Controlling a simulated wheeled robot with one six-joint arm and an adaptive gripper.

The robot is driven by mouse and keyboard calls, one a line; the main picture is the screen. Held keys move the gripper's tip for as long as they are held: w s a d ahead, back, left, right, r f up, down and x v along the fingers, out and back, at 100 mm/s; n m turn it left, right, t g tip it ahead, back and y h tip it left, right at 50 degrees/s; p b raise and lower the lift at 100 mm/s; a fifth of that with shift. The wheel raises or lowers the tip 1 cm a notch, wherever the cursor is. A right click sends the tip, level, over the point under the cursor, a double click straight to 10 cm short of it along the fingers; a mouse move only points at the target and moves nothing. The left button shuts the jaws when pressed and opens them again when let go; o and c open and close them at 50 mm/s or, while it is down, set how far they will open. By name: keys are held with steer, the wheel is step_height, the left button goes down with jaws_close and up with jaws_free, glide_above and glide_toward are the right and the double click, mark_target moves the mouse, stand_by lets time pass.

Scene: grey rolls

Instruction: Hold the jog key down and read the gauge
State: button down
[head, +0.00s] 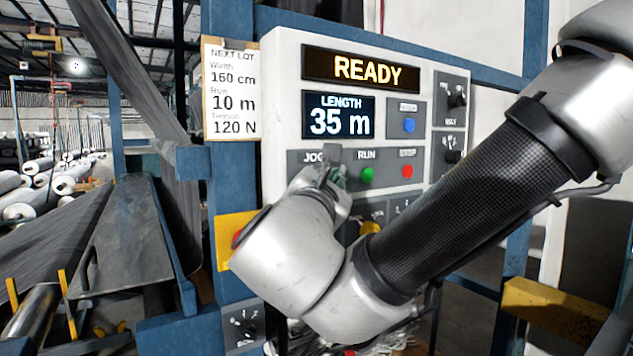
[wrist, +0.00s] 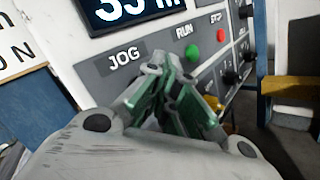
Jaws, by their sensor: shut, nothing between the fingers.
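The control panel (head: 283,95) has a row of keys labelled JOG, RUN and STOP. My gripper (head: 334,170) is shut and empty, its tips at the JOG spot. In the wrist view its green-lined fingers (wrist: 167,72) meet just right of the JOG label (wrist: 124,60). The jog key itself is hidden behind the fingers, and I cannot tell whether they touch or press it. The length gauge (head: 339,116) reads 35 m. The status display (head: 361,69) above it reads READY.
The green RUN key (head: 367,174) sits close right of my fingers, then the red STOP key (head: 407,171). A blue ZERO key (head: 409,125) is above. A lot card (head: 231,90) reads 160 cm, 10 m, 120 N. A yellow box (head: 234,238) is left of my wrist.

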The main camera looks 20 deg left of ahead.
steer(key=shift+w+a, duration=0.1)
steer(key=shift+a, duration=0.05)
steer(key=shift+w+a, duration=0.15)
steer(key=shift+a, duration=0.05)
stand_by(0.3)
steer(key=shift+w+a, duration=0.3)
stand_by(0.8)
steer(key=shift+s, duration=0.1)
stand_by(3.8)
steer(key=shift+s+d, duration=0.45)
steer(key=shift+d, duration=0.15)
steer(key=shift+s+d, duration=0.1)
steer(key=shift+s+d, duration=1.55)
steer(key=shift+d, duration=0.3)
